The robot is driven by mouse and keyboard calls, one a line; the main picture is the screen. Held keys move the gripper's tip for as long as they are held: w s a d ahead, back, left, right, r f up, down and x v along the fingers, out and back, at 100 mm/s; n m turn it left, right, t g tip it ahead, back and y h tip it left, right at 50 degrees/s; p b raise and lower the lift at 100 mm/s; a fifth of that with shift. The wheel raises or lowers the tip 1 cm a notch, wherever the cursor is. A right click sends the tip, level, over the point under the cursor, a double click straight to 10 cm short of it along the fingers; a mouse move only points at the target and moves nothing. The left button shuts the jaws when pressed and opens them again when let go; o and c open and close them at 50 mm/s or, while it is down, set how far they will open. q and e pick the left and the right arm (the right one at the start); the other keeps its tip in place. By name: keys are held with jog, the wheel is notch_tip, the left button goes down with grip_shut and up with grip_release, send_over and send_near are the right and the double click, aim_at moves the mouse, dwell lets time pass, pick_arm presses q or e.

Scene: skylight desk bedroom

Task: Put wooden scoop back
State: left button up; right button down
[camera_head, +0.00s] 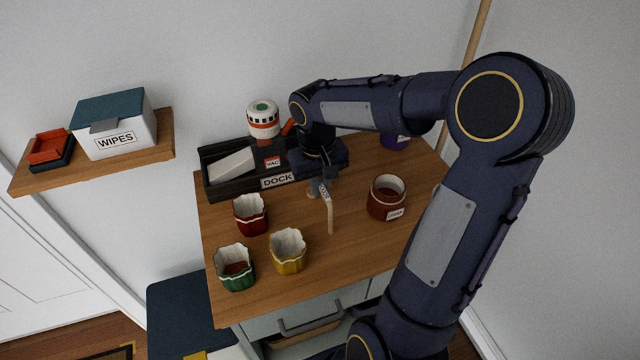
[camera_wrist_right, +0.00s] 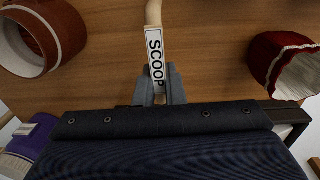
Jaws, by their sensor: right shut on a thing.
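The wooden scoop (camera_head: 330,215) is pale wood with a white SCOOP label, which reads clearly in the right wrist view (camera_wrist_right: 154,45). My right gripper (camera_head: 320,186) is shut on the labelled part of the scoop, over the wooden tabletop in front of the black dock; its fingers also show in the wrist view (camera_wrist_right: 159,92). The scoop's far end runs out of the wrist view, and I cannot tell whether it touches the table. The dock (camera_head: 219,187) has a DOCK label, and my right arm covers its right part. My left gripper is not in view.
On the tabletop (camera_head: 350,260) stand a red cup (camera_head: 250,216), a green cup (camera_head: 235,270), a yellow cup (camera_head: 288,252) and a brown labelled jar (camera_head: 385,204). A purple container (camera_head: 394,142) is partly behind my arm. A wipes box (camera_head: 115,128) sits on the wall shelf.

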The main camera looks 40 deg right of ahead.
jog(key=c, duration=1.5)
grip_release()
jog(key=shift+f, duration=0.1)
notch_tip(320, 180, up, 11)
jog(key=p, duration=0.1)
jog(key=s+a+f+t+y, duration=0.1)
jog(key=s+a+t, duration=0.1)
jog(key=s+a, duration=0.2)
jog(key=s+a+f+n+t+y, duration=0.1)
jog(key=s+a+f+y, duration=0.1)
jog(key=s+a, duration=0.2)
jog(key=s+a+f+n+t+y, duration=0.1)
jog(key=s+a, duration=0.3)
jog(key=s, duration=0.4)
jog(key=shift+a+f+t, duration=0.2)
jog(key=shift+f+t, duration=0.55)
jog(key=shift+t, duration=0.05)
